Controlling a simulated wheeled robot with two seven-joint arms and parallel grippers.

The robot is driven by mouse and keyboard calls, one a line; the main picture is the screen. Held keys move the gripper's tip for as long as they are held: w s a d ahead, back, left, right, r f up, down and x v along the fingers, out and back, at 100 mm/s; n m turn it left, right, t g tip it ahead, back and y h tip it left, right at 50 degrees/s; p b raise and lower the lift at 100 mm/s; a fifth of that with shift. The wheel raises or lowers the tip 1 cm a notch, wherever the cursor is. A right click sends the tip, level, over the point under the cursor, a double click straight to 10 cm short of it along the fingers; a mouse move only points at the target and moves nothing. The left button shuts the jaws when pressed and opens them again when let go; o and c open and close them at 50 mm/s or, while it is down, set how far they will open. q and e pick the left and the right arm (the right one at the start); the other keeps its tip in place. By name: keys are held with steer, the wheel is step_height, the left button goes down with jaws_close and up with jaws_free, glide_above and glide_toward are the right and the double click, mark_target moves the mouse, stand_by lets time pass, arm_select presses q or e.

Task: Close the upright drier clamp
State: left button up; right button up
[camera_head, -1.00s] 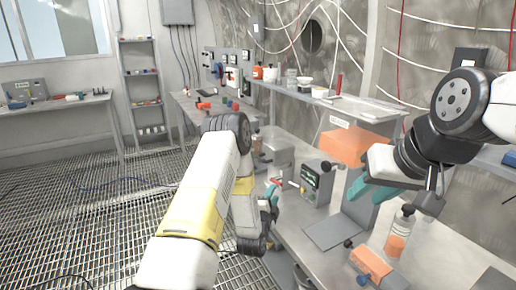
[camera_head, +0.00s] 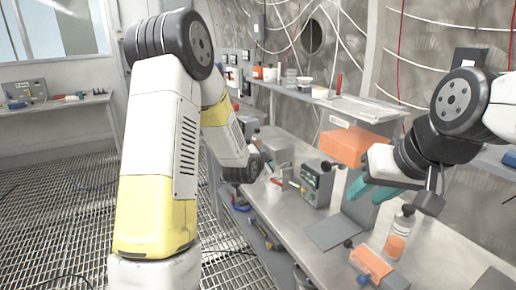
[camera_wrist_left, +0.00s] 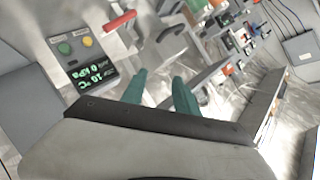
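A grey control box (camera_head: 317,183) with a green-lit display stands on the bench. It also shows at upper left in the left wrist view (camera_wrist_left: 80,60). Beside it is a red handle (camera_wrist_left: 120,21), also small in the head view (camera_head: 276,181); it may belong to the drier clamp. A dark curved lever (camera_wrist_left: 172,33) is right of it. Whether the clamp is open is unclear. My left gripper (camera_wrist_left: 160,92) has its teal fingers apart, empty, short of these parts; its fingers are hidden in the head view. My right gripper (camera_head: 372,193) is open and empty above the bench.
An orange block (camera_head: 356,147) is near my right gripper. A raised shelf (camera_head: 365,108) runs behind. The bench front (camera_head: 262,205) is fairly clear.

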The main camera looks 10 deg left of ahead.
arm_select(q)
steer(key=s+a+r+n+g, duration=0.3)
steer(key=s+r+n, duration=0.2)
steer(key=s+r, duration=0.5)
steer(key=s, duration=0.3)
steer(key=shift+s+r+g, duration=0.15)
steer(key=shift+g, duration=0.15)
